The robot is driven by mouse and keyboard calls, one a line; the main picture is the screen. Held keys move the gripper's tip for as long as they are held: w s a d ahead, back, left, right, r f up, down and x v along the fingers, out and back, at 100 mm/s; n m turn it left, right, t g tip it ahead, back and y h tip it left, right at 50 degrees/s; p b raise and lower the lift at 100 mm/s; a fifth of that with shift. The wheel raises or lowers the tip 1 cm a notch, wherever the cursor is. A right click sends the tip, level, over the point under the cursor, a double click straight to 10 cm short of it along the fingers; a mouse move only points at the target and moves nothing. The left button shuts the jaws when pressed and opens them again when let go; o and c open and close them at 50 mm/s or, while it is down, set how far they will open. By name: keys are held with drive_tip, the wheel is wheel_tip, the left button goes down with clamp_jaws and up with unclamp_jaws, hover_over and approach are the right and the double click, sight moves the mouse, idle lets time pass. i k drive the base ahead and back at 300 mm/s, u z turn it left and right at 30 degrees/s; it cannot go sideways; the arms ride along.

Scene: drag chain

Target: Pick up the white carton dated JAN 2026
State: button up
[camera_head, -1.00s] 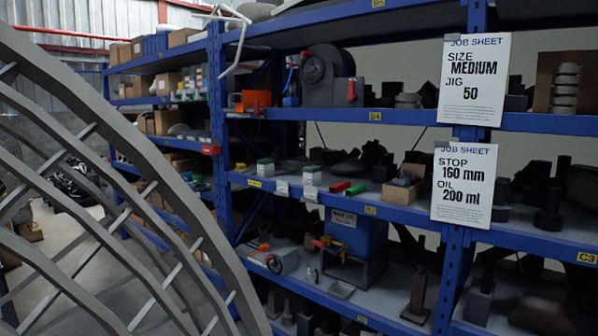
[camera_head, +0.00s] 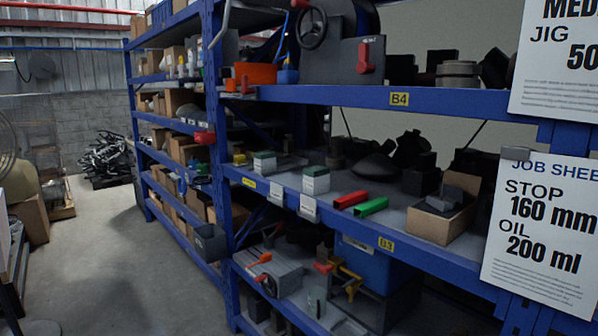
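Two small white cartons with green on top stand on the middle shelf. The left carton (camera_head: 264,163) is at the shelf's left end, and the right carton (camera_head: 316,181) stands a little nearer the front edge. Both are upright and apart from each other. A pale tag (camera_head: 276,193) and another pale tag (camera_head: 308,208) hang on the shelf edge below them. The print on the cartons and tags is too small to read, so I cannot tell which is dated JAN 2026. My gripper is not in view.
A red block (camera_head: 350,200) and a green block (camera_head: 372,207) lie right of the cartons, beside an open cardboard box (camera_head: 442,215). A blue upright (camera_head: 216,150) stands left of the cartons. Job sheets (camera_head: 543,240) hang at the right. The floor (camera_head: 115,260) at left is clear.

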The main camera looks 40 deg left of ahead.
sight(264, 162)
drive_tip(key=u, duration=2.65)
drive_tip(key=i, duration=2.5)
drive_tip(key=z, duration=2.1)
